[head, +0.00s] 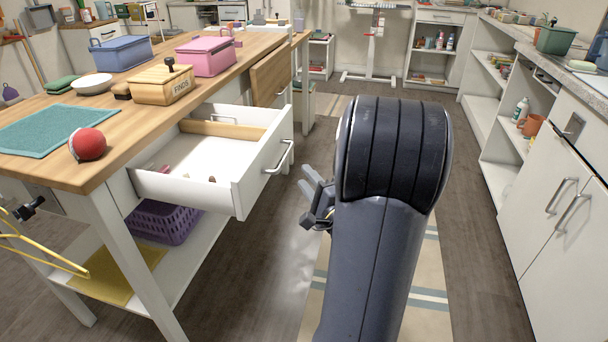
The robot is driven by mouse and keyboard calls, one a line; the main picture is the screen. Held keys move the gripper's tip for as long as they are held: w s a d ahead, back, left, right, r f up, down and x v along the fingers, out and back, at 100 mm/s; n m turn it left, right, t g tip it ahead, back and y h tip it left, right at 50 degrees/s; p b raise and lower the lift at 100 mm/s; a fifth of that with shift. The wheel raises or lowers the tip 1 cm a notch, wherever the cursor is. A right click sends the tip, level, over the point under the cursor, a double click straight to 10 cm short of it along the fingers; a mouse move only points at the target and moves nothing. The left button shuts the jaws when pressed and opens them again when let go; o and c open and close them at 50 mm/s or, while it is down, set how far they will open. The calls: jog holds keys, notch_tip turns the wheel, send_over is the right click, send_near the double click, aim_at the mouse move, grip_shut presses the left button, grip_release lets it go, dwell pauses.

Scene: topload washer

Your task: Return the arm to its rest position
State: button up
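My arm rises through the middle of the head view, with its large dark upper joint nearest the camera. My gripper (311,182) shows only in part, just left of the arm. Its grey finger parts point up and left, to the right of the open drawer (262,184). A gap of floor shows between the gripper and the drawer front. The rest of the gripper is hidden behind my arm, and whether the fingers are apart is unclear. Nothing is seen held in it.
The drawer juts from the wooden worktable (150,120). On the table are a wooden box (160,88), a pink box (207,57), a blue box (120,53) and a red ball (90,144). White cabinets (560,205) line the right.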

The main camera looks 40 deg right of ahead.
aim_at(286, 153)
jog(key=w, duration=0.3)
jog(key=w+d+r+b, duration=0.1)
jog(key=w, duration=0.6)
jog(key=shift+w+d+r, duration=0.15)
jog(key=shift+w+r, duration=0.05)
jog(key=shift+w, duration=0.25)
jog(key=shift+r, duration=0.1)
